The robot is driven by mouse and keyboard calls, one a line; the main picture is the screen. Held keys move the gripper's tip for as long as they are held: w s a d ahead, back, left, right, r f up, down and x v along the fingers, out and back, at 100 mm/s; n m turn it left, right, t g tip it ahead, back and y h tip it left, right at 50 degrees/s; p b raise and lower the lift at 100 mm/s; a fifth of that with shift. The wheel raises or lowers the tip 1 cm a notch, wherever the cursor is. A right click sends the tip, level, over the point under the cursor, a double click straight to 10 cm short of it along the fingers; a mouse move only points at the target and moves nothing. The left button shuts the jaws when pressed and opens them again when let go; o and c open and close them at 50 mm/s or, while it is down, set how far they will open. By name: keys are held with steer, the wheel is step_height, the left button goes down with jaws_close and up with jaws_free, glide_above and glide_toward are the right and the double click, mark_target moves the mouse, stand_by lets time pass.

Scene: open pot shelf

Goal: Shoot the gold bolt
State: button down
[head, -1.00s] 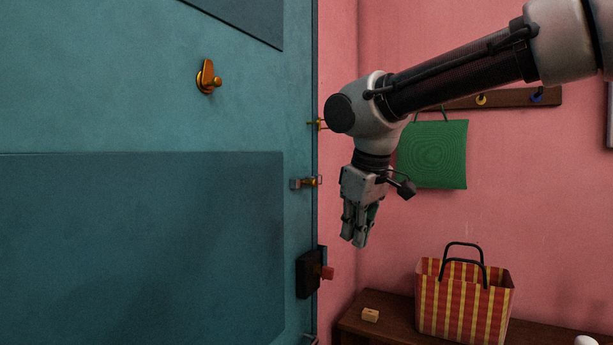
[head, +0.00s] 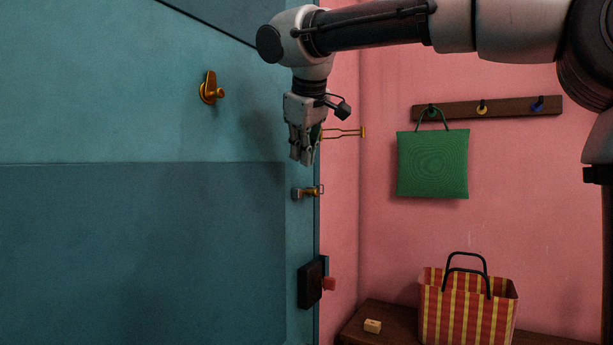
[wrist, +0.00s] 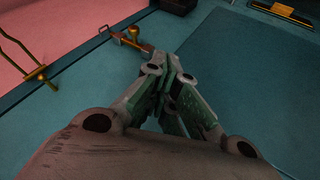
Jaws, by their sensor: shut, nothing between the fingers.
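The gold bolt (head: 309,193) is small and sits near the right edge of the teal door (head: 150,240). It has a greyish end on the left and a thin wire loop at its right end. In the wrist view the bolt (wrist: 133,38) shows just beyond my fingertips, to their upper left. My gripper (head: 302,160) hangs fingers down in front of the door, a little above the bolt in the head view. Its fingers are shut and empty, and they show in the wrist view (wrist: 168,65). I cannot tell the exact gap to the bolt.
A brass wire guard (head: 343,132) juts out close to the right of my gripper. A dark lock box (head: 310,284) with a red part is below the bolt. A striped bag (head: 465,315) stands on a brown bench at right.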

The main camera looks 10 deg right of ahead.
steer(key=w+d+f, duration=0.2)
steer(key=w+f, duration=0.5)
steer(key=w, duration=0.2)
steer(key=shift+f, duration=0.35)
steer(key=shift+w+d, duration=0.1)
steer(key=w+d, duration=0.2)
steer(key=w, duration=0.1)
steer(key=shift+w+d, duration=0.3)
steer(key=v, duration=1.2)
